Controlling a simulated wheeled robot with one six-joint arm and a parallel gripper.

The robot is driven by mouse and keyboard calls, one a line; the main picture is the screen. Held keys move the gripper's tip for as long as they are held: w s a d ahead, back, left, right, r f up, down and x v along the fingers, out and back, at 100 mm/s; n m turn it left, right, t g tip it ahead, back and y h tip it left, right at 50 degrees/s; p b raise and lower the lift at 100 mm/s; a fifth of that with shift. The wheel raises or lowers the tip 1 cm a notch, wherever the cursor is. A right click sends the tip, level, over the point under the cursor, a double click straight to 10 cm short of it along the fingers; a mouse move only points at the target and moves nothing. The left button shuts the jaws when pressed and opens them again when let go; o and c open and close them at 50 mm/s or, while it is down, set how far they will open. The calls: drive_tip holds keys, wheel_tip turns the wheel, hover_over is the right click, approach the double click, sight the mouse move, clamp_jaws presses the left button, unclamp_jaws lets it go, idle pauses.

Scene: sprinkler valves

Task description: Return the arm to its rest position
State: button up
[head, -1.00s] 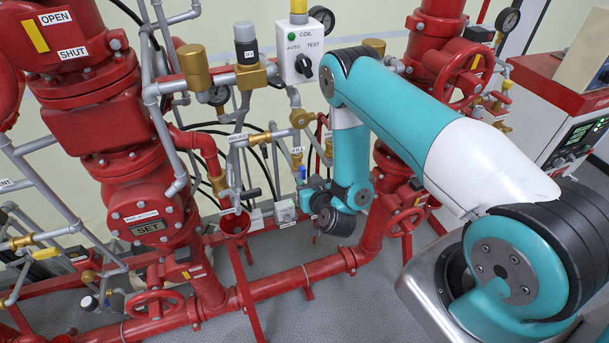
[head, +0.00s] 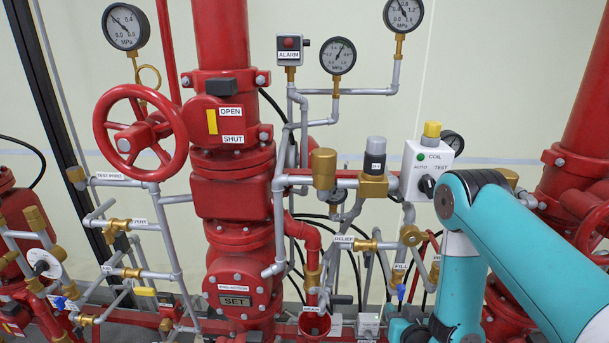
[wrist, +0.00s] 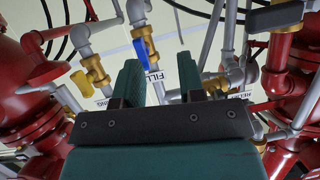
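My arm (head: 530,250), teal with dark joints, is bent at the right of the head view. Its upper link rises to an elbow and its forearm (head: 460,285) hangs down past the bottom edge. My gripper (wrist: 160,82) shows in the wrist view with two teal fingers apart and nothing held between them. Beyond the fingers is a blue valve handle (wrist: 149,50) beside a FILL label (wrist: 154,77). I cannot tell how far the fingertips are from the pipes. In the head view the gripper end is mostly cut off.
A red valve column (head: 232,190) with a red handwheel (head: 140,133) stands at left centre. The coil control box (head: 428,165) is close beside my elbow. Grey pipes with brass fittings surround the forearm. A second red column (head: 580,150) stands at right.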

drive_tip(key=w+a+r+n+g+y+b, duration=0.1)
drive_tip(key=w+a+r+g+y+b, duration=0.15)
drive_tip(key=a, duration=0.25)
drive_tip(key=s+a+r+n+g+y+b, duration=0.4)
drive_tip(key=s+a+r+g+y+b, duration=0.1)
drive_tip(key=a+r+b, duration=0.3)
drive_tip(key=s+d+r+n+g+h+b, duration=0.1)
drive_tip(key=s+r+g+b, duration=0.1)
drive_tip(key=s, duration=0.9)
drive_tip(key=s+r+n+g+h+b, duration=0.2)
drive_tip(key=s+g+b, duration=0.2)
drive_tip(key=s, duration=0.8)
drive_tip(key=shift+d+r+b, duration=0.2)
drive_tip(key=shift+d+b, duration=0.15)
drive_tip(key=shift+d, duration=0.05)
drive_tip(key=shift+w+g, duration=0.1)
drive_tip(key=shift+g, duration=0.15)
